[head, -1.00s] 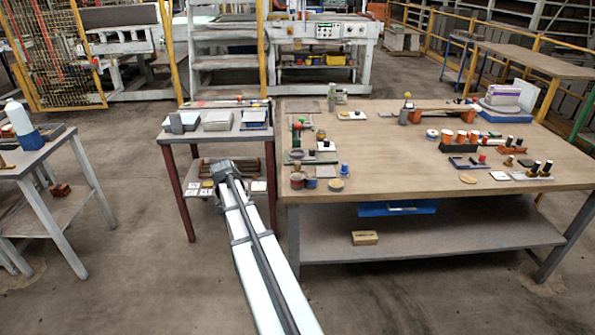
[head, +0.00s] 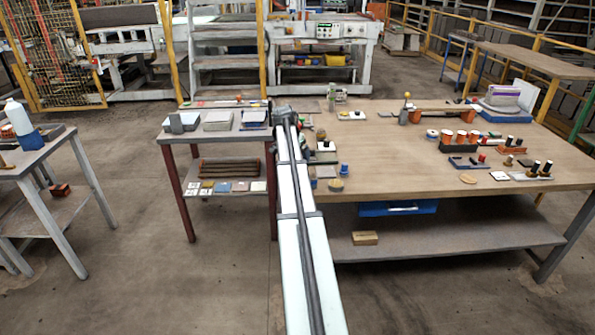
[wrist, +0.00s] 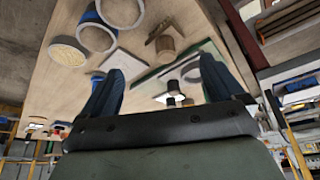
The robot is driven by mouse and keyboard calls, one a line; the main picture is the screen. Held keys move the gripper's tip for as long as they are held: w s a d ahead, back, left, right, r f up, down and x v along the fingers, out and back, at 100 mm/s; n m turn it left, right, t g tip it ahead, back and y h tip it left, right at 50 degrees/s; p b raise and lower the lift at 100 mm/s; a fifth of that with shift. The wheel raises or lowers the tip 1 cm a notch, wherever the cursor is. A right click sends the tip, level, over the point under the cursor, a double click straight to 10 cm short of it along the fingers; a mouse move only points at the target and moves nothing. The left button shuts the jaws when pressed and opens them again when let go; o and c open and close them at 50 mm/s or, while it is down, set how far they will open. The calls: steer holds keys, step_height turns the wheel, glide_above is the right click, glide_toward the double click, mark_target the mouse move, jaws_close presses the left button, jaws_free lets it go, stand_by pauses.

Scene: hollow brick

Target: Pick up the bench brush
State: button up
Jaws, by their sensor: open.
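My gripper (wrist: 160,76) is open in the wrist view, with its two dark blue fingers apart and nothing held between them. The wooden workbench top (wrist: 62,98) lies beyond the fingers. In the head view the end of my arm (head: 285,113) is over the workbench's left edge, and its fingers cannot be made out. I cannot pick out the bench brush for certain. A long brown bar-like thing (head: 445,109) lies at the back of the workbench, well right of my arm; it is too small to tell whether it is the brush.
Rolls, plates and small parts crowd the workbench's left end. Orange cups (head: 461,137) and a blue-based machine (head: 504,103) stand at its right. A small table (head: 195,135) with grey boxes stands left of my arm. The workbench middle (head: 390,160) is clear.

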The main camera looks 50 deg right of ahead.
steer(key=shift+x, duration=1.9)
steer(key=shift+w+d+x, duration=0.1)
steer(key=shift+w+x, duration=0.15)
steer(key=shift+x, duration=1)
steer(key=shift+w+d+x, duration=0.1)
steer(key=shift+w+x, duration=0.1)
steer(key=shift+x, duration=1.1)
steer(key=shift+r, duration=0.2)
steer(key=c, duration=1.1)
steer(key=shift+r, duration=0.1)
step_height(320, 180, up, 7)
steer(key=shift+a+r, duration=0.1)
steer(key=s+a, duration=0.1)
steer(key=a, duration=0.4)
steer(key=s+a, duration=0.1)
steer(key=a, duration=0.5)
steer(key=s+a, duration=0.2)
steer(key=a, duration=0.4)
steer(key=shift+s+a+f, duration=0.1)
steer(key=shift+a+f, duration=0.05)
steer(key=shift+f, duration=0.1)
